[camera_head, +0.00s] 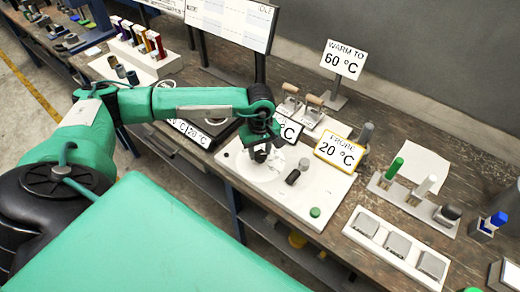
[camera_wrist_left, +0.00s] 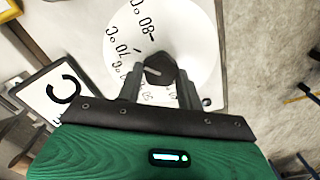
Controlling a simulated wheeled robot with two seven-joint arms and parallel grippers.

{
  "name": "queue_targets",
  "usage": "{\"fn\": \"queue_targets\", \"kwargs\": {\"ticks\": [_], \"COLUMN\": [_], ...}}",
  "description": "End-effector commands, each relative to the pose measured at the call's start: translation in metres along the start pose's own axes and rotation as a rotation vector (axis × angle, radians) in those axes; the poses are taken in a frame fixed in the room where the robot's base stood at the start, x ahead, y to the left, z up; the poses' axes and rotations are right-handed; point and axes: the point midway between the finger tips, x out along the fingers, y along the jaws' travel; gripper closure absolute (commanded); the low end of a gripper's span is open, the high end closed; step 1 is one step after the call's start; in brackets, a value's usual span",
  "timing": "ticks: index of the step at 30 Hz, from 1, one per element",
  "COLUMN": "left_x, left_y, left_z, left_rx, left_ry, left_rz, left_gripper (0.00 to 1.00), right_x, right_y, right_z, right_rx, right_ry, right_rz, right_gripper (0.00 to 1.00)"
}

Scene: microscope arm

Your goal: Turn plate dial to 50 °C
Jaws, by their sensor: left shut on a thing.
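The plate dial is a white disc (camera_head: 258,174) with a dark knob at its centre, on a white panel (camera_head: 305,205). In the left wrist view the disc (camera_wrist_left: 200,35) shows black temperature marks, with 80 and 70 °C legible and upside down. My left gripper (camera_head: 262,153) reaches down over the dial and is shut on the dark knob (camera_wrist_left: 160,66), one finger on each side. In the head view the gripper hides the knob and part of the disc. The dial's present setting cannot be read. My right gripper is not in view.
A yellow-framed sign (camera_head: 339,151) reads probe 20 °C. A sign behind (camera_head: 343,60) reads warm to 60 °C. Another display (camera_head: 288,129) stands close behind the gripper, partly hidden. A black lever (camera_head: 297,172) and a green button (camera_head: 315,212) are right of the dial.

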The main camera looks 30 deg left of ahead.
Motion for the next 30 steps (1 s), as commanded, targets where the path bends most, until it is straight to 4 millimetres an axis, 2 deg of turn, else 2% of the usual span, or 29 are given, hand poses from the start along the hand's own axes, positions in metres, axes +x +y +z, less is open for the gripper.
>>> {"fn": "queue_targets", "kwargs": {"ticks": [5,11,30], "left_x": [0.001,0.004,0.004], "left_y": [0.000,0.000,-0.002], "left_z": [0.000,0.000,0.000], "left_rx": [-0.021,-0.105,-0.678], "left_ry": [0.000,0.000,0.001], "left_rz": [0.000,0.001,0.004], "left_gripper": [0.86,0.86,0.86], "right_x": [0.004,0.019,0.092], "right_y": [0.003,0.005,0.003], "right_z": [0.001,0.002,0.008], "right_rx": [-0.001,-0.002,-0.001], "right_ry": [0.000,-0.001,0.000], "right_rz": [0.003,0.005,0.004], "right_gripper": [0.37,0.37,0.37]}}
